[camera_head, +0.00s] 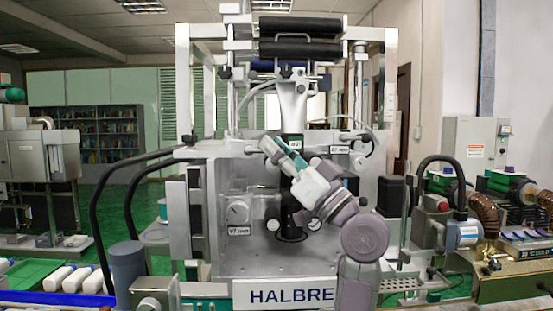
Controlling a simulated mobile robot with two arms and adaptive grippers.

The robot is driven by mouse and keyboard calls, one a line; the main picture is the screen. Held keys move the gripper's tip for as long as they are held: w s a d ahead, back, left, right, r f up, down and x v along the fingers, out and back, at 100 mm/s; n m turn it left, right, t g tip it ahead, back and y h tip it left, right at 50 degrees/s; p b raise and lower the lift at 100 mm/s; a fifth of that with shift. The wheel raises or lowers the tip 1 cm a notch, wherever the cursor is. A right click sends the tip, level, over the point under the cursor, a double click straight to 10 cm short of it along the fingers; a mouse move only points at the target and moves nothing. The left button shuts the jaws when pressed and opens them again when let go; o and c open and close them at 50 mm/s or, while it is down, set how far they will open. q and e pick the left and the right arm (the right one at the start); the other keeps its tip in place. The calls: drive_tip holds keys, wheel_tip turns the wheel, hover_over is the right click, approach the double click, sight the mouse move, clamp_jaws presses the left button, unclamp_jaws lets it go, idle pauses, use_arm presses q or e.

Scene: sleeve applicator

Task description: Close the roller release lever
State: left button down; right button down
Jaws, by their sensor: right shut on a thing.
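The sleeve applicator machine, marked HALBRE (291,295), stands in the middle of the head view. Two black rollers (300,27) lie level across its top. My right arm comes up from the lower right across the machine's front. My right gripper (268,146) points up and left at the centre of the machine, below the rollers. It is shut on a small part there, which I take to be the roller release lever. The fingers mostly hide that part, so its angle cannot be told. My left gripper is not in view.
Motors and hoses (462,232) stand on the right.

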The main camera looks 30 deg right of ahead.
drive_tip(key=shift+f, duration=0.2)
drive_tip(key=c, duration=0.9)
unclamp_jaws()
drive_tip(key=shift+r, duration=0.1)
drive_tip(key=v, duration=1.2)
